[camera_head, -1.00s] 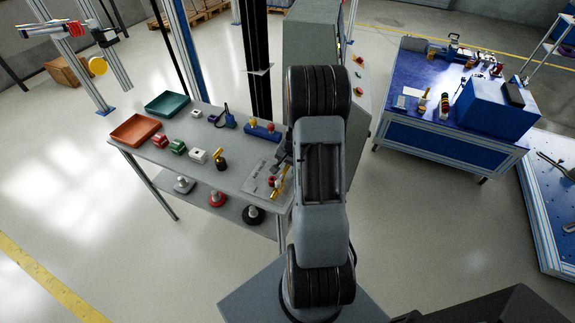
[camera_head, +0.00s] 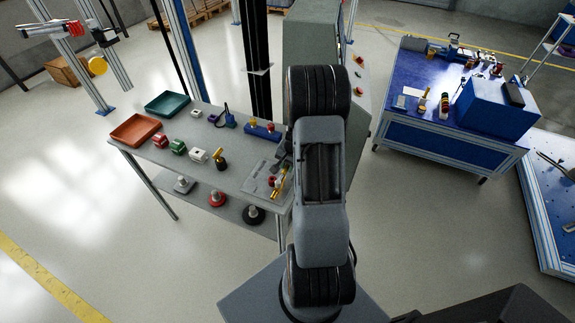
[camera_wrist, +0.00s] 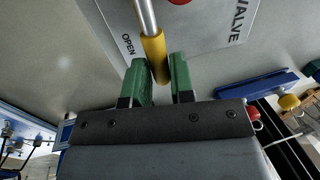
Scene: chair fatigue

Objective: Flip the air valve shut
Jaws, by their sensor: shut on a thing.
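The air valve's lever has a silver shaft and a yellow grip (camera_wrist: 153,47). In the wrist view it reaches down between the green fingers of my gripper (camera_wrist: 159,66), which are shut on the grip's end. The grey valve plate (camera_wrist: 205,22) shows the words OPEN, left of the lever, and VALVE, to the right. A red part (camera_wrist: 180,1) is cut off at the top edge. In the head view the plate (camera_head: 258,183) lies at the table's right end, with the yellow lever (camera_head: 281,181) beside my arm. My arm hides most of the gripper there.
The grey table (camera_head: 150,152) also holds an orange tray (camera_head: 134,130), a teal tray (camera_head: 167,104), several small blocks and a blue fixture (camera_head: 263,133) with knobs. A grey cabinet (camera_head: 309,45) stands behind my arm. Open floor lies left and in front.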

